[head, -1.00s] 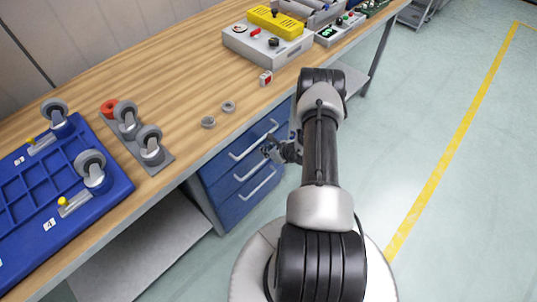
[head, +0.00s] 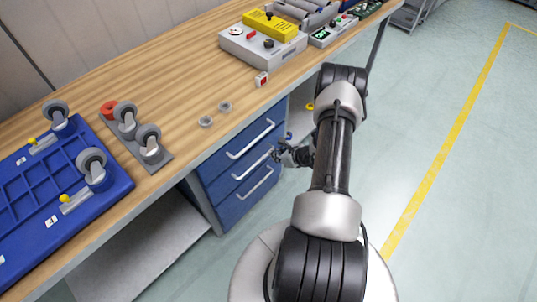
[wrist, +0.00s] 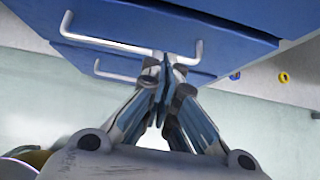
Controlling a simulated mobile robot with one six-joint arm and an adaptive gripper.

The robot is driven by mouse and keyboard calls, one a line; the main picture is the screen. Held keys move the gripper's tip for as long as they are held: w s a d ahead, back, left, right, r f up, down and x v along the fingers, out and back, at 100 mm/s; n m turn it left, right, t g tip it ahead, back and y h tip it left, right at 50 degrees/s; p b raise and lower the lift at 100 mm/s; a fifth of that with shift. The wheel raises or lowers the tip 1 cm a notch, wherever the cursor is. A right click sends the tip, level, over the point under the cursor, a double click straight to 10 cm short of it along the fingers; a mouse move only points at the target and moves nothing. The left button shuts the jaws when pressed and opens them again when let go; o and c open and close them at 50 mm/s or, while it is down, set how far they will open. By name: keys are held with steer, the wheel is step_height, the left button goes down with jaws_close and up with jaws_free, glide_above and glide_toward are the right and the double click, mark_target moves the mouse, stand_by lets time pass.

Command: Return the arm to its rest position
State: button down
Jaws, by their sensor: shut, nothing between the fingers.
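My gripper (head: 275,153) is shut and empty. In the head view it hangs low in front of the blue drawer unit (head: 222,188), below the bench top and partly hidden by my arm. In the wrist view my closed fingertips (wrist: 168,66) show in front of the blue drawers and a pale drawer handle (wrist: 105,44). I cannot tell how much room lies between the fingertips and the handle. My arm reaches from my base up to the elbow and down again at the bench's right side.
The wooden bench (head: 190,75) holds a blue tray (head: 115,188) with casters, a grey caster plate (head: 160,158), two grey rings and a grey box with a yellow part (head: 270,22). Open floor (head: 440,90) with a yellow line lies to the right.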

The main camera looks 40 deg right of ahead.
steer(key=p+v, duration=0.1)
steer(key=v, duration=0.4)
steer(key=shift+s, duration=0.1)
